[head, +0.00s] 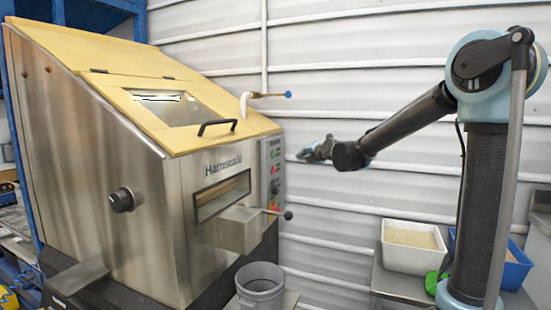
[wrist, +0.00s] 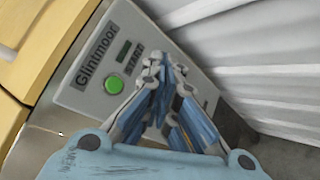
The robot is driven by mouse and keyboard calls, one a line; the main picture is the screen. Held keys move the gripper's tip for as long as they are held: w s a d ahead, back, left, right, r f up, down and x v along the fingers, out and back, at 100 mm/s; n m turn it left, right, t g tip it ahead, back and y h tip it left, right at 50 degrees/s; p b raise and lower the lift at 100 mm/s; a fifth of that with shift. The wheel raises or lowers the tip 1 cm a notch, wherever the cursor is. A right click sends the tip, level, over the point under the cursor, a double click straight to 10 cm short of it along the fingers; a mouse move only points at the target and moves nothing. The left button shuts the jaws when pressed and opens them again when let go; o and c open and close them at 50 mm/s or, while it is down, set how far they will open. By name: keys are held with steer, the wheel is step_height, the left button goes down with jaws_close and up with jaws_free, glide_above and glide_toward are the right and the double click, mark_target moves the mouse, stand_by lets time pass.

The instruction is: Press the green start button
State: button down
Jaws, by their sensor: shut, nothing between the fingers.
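The green start button (wrist: 114,85) is a round button on a grey control panel (wrist: 88,99), beside a label that appears to read START. In the head view the panel (head: 272,172) is a narrow strip on the right side of the steel hopper machine, and its buttons look small there. My gripper (wrist: 163,68) is shut and empty. In the wrist view its fingertips lie to the right of the green button, apart from it in the picture. In the head view my gripper (head: 304,155) is to the right of the panel. The fingers hide part of the panel.
The hopper machine (head: 170,230) has a yellow lid (head: 110,60) with a black handle (head: 216,127). A lever with a dark knob (head: 288,215) sticks out below the panel. A grey bucket (head: 260,290) stands in front. A white bin (head: 412,262) is at right.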

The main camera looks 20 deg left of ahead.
mark_target(274, 154)
steer(key=a, duration=0.8)
steer(key=shift+w+a, duration=0.35)
steer(key=shift+w, duration=0.05)
steer(key=shift+a, duration=0.1)
stand_by(1.4)
steer(key=shift+s+a+r, duration=0.1)
steer(key=shift+a, duration=0.3)
